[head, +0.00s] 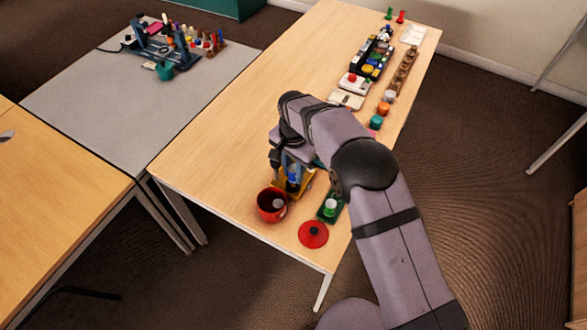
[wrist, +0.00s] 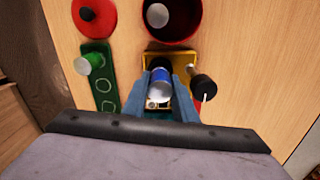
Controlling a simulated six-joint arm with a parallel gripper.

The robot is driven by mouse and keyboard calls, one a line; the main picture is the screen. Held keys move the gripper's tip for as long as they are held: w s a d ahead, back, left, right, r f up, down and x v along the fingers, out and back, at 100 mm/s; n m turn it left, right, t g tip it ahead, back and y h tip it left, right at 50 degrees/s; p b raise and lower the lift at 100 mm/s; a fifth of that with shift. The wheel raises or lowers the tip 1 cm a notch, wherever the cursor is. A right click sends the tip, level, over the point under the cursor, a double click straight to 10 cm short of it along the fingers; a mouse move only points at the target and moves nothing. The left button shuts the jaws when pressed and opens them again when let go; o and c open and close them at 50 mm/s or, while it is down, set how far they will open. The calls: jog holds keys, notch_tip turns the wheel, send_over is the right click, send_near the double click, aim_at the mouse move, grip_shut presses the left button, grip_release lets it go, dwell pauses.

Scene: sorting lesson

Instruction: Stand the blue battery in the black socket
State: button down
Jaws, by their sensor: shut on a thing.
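My gripper (wrist: 159,92) is shut on the blue battery (wrist: 161,78), which sits between the blue fingers with its silver end showing in the wrist view. In the head view the battery (head: 293,184) shows as a blue patch below my gripper (head: 293,172). It is over or at the yellow holder (wrist: 184,60). Whether its lower end is inside anything is hidden. I cannot make out the black socket clearly.
A red pot (head: 272,204) with a grey item inside stands beside the holder. A red lid (head: 313,235) lies near the table's edge. Bare table (head: 215,150) lies left of my arm.

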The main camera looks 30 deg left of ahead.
jog(key=shift+f+b, duration=0.55)
jog(key=shift+f, duration=0.55)
dwell(4.6)
jog(key=shift+r+p, duration=0.35)
jog(key=shift+p, duration=0.1)
jog(key=shift+f+b, duration=0.35)
jog(key=shift+f, duration=0.3)
dwell(1.2)
